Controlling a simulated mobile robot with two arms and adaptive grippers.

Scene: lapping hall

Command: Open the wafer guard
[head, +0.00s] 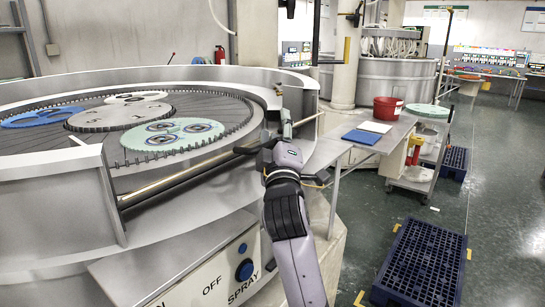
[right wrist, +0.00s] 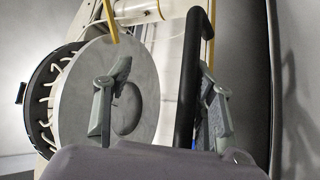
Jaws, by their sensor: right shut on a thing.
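The lapping machine stands at the left in the head view. What looks like the wafer guard (head: 178,180) is the front piece with a long pale rail along the machine's opening; its clear parts are hard to make out. A dark bar handle (head: 245,150) sits at its right end. My right gripper (head: 274,146) is shut on this handle. In the right wrist view the black handle (right wrist: 188,92) runs upright between the two grey fingers of the right gripper (right wrist: 165,88). My left gripper is not in view.
Blue, white and green carriers lie on the round plate (head: 120,118) behind the guard. An OFF/SPRAY panel (head: 205,280) is below. At right are a side table (head: 392,135) with a red bucket (head: 387,108), a cart (head: 418,178) and a dark blue pallet (head: 425,262). Floor further right is clear.

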